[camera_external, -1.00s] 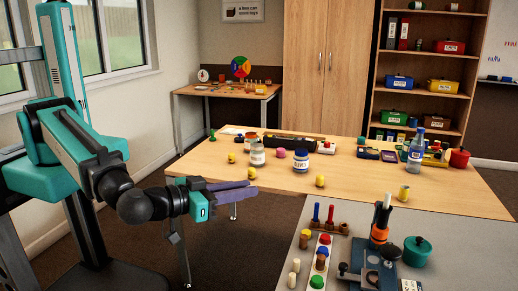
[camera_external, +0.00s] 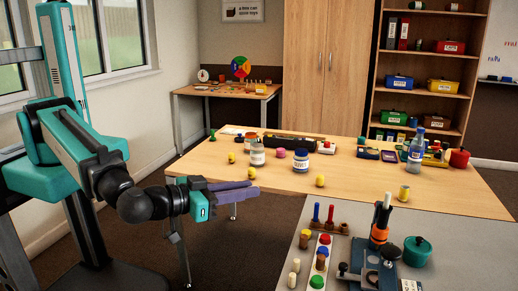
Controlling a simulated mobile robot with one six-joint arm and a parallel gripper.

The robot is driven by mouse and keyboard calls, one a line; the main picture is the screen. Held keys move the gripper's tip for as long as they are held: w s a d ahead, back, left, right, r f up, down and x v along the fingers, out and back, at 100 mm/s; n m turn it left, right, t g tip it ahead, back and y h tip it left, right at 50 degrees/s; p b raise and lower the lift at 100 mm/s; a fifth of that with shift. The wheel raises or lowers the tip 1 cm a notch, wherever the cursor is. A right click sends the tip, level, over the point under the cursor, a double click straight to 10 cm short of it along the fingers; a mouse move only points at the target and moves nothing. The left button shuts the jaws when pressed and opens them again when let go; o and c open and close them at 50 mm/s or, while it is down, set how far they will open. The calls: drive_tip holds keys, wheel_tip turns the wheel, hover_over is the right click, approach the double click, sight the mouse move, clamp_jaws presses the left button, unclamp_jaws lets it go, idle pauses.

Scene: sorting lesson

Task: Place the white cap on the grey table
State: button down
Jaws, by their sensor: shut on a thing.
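My gripper (camera_external: 250,190), with long purple fingers, is at the left, by the near left edge of the wooden table. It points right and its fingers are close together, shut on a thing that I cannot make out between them. I cannot pick out a white cap with certainty in this view. The grey table (camera_external: 345,217) is at the lower right, in front of the wooden table and to the right of my gripper.
The wooden table (camera_external: 380,200) holds a clear jar (camera_external: 257,155), a labelled jar (camera_external: 300,161), yellow pieces and a bottle (camera_external: 415,152). The grey table carries a peg tray (camera_external: 320,262), a blue device (camera_external: 375,268) and a green pot (camera_external: 417,251).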

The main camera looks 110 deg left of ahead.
drive_tip(key=a+f, duration=0.5)
drive_tip(key=a, duration=0.5)
drive_tip(key=a+f, duration=0.4)
drive_tip(key=a, duration=0.5)
drive_tip(key=s+a+f+n+g+y, duration=0.1)
drive_tip(key=s+a+f+g, duration=0.1)
drive_tip(key=s+a, duration=0.3)
drive_tip(key=s+a+f+n+g+y, duration=0.1)
drive_tip(key=s+a+f, duration=0.4)
drive_tip(key=a, duration=0.8)
drive_tip(key=shift+s+a+f+n+g+y, duration=0.15)
drive_tip(key=shift+s+a+n+g+y, duration=0.3)
drive_tip(key=shift+n+g, duration=0.3)
drive_tip(key=shift+d, duration=0.1)
drive_tip(key=w+a+b, duration=0.1)
drive_tip(key=b, duration=0.1)
drive_tip(key=w+b, duration=0.1)
drive_tip(key=b, duration=0.2)
drive_tip(key=shift+w+a+f, duration=0.3)
drive_tip(key=shift+a+f, duration=0.05)
